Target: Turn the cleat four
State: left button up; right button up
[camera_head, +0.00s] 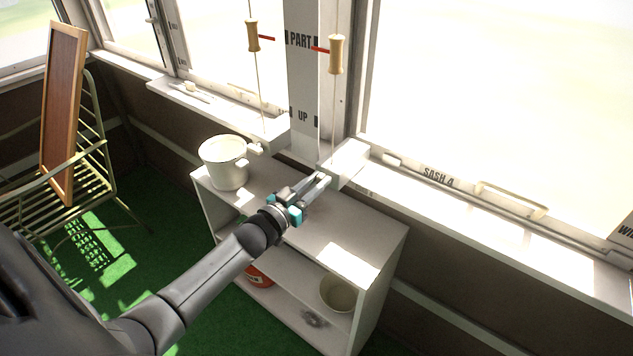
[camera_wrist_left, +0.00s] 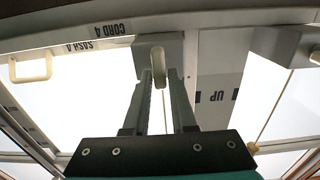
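Cleat four (camera_wrist_left: 159,67) is a small cream rounded bar on a white block (camera_head: 348,158) under the right cord, at the window ledge. In the left wrist view the block (camera_wrist_left: 176,48) is by the label "CORD 4", and the bar points along my fingers. My left gripper (camera_head: 322,180) reaches over the shelf to the block. It also shows in the left wrist view (camera_wrist_left: 160,78), with a finger close against each side of the cleat, and it looks shut on it. The fingers partly hide the cleat in the head view. My right gripper is in no view.
A white pot (camera_head: 224,165) stands on the shelf unit (camera_head: 372,233), left of my gripper. Another cleat (camera_head: 256,149) sits on the left block. Wooden cord pulls (camera_head: 336,54) hang above. A metal chair (camera_head: 92,150) with a framed board stands at left.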

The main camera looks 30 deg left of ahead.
pick_arm(q)
grip_shut()
jog(key=shift+m, duration=0.5)
jog(key=m, duration=0.5)
jog(key=f+m+b, duration=0.1)
jog(key=m, duration=0.5)
jog(key=d+m, duration=0.1)
jog(key=m, duration=0.4)
jog(key=shift+d+f+m, duration=0.1)
jog(key=shift+f+m, duration=0.1)
jog(key=shift+m, duration=0.5)
jog(key=shift+o, duration=2.2)
grip_release()
jog(key=shift+s, duration=0.15)
